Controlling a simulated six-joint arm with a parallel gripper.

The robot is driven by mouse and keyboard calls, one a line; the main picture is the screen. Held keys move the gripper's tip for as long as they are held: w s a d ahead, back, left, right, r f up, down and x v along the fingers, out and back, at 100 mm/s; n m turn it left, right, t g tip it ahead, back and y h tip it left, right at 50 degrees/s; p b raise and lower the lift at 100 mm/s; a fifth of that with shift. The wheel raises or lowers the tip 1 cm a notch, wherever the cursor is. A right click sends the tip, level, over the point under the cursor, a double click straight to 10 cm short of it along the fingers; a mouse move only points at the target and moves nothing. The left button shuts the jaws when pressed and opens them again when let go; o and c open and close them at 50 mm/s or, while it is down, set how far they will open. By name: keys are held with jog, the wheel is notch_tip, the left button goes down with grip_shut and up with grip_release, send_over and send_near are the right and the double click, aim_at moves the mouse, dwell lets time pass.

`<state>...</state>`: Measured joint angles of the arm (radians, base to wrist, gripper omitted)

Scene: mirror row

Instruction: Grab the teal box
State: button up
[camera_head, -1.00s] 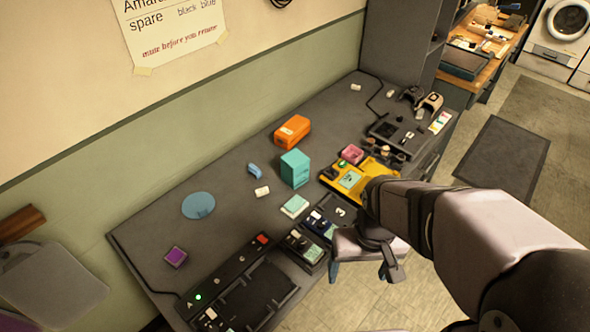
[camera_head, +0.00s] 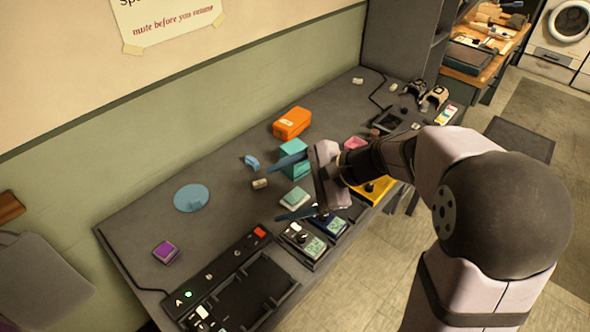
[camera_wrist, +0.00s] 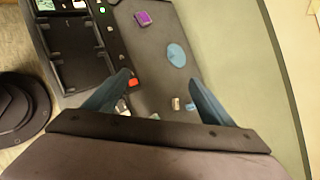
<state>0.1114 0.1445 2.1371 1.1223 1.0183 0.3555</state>
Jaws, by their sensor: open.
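The teal box (camera_head: 293,146) stands upright on the grey bench in the head view, beside an orange box. One of my blue fingers crosses in front of it, hiding part of its front; I cannot tell whether they touch. My gripper (camera_head: 274,192) is open and empty above the bench, its fingers pointing left. The other finger is over the front row of devices. A low pale teal block (camera_head: 295,197) lies between the fingers in the picture. In the wrist view my gripper (camera_wrist: 160,79) shows both fingers apart; I cannot make out the teal box there.
The orange box (camera_head: 292,122) is behind the teal box. A blue disc (camera_head: 187,199) and purple block (camera_head: 165,251) lie to the left. A black tray (camera_head: 255,292) and a yellow case (camera_head: 372,190) line the front. The bench's left middle is mostly clear.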

aim_at(295, 150)
jog(key=w+d+m+t+y+b, duration=0.1)
jog(key=w+d+m+t+b, duration=0.5)
jog(key=w, duration=0.5)
jog(key=w+d+m+t+b, duration=0.1)
jog(key=w+d+m+t, duration=0.1)
jog(key=w+m+t, duration=0.55)
jog(key=w+f, duration=0.1)
jog(key=f, duration=0.3)
jog(key=w+f+m+g, duration=0.1)
jog(key=f, duration=0.3)
jog(key=w+f+g, duration=0.1)
jog(key=f, duration=0.3)
jog(key=shift+d+f+g+p, duration=0.1)
jog(key=shift+f+g+p, duration=0.15)
jog(key=shift+f+p, duration=0.05)
jog(key=shift+p+x, duration=0.55)
jog(key=shift+x, duration=0.95)
jog(key=shift+p+x, duration=0.6)
jog(key=shift+x, duration=1.6)
jog(key=shift+s, duration=0.1)
jog(key=c, duration=1.2)
